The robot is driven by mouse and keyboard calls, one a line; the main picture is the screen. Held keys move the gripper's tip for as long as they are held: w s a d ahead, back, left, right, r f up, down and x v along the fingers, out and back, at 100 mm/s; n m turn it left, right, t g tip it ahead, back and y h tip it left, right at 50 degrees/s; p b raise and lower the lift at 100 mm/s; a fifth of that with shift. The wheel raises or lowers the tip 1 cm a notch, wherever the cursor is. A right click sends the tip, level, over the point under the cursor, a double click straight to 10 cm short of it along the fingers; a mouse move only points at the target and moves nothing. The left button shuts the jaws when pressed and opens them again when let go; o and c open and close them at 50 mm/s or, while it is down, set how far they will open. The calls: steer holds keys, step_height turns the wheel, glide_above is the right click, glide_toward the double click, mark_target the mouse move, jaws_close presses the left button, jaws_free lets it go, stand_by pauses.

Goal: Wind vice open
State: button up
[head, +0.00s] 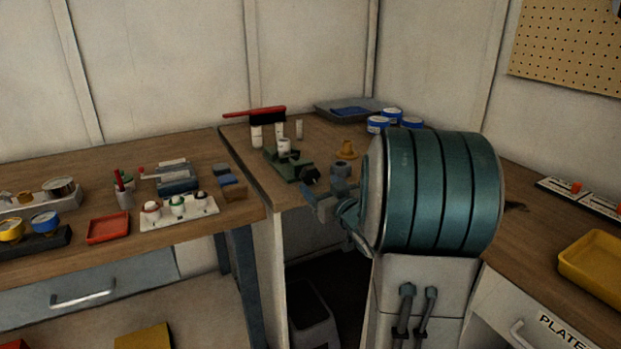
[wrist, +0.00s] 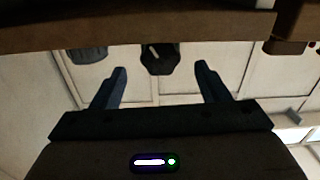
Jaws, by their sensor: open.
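The vice appears to be the small green device (head: 288,166) near the front edge of the corner bench, with a white cylinder (head: 284,146) at its top. A dark, faceted knob (head: 310,175) sticks out at its front. The knob also shows in the wrist view (wrist: 159,60), with a pale mark on its face. My gripper (head: 323,186) is at the bench's front edge, close to the knob. In the wrist view my gripper (wrist: 160,68) is open, with one finger either side of the knob and gaps on both sides. Contact is not visible.
Behind are a red-handled brush (head: 262,112), blue-and-white tins (head: 377,124) and a grey tray (head: 335,108). The left bench holds a white rack (head: 180,211) and a red tray (head: 108,228). A yellow tray (head: 595,258) lies right.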

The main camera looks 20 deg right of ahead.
mark_target(312, 178)
steer(key=w, duration=0.6)
steer(key=shift+w+a, duration=0.1)
steer(key=shift+w, duration=0.1)
steer(key=shift+c, duration=0.3)
steer(key=c, duration=0.9)
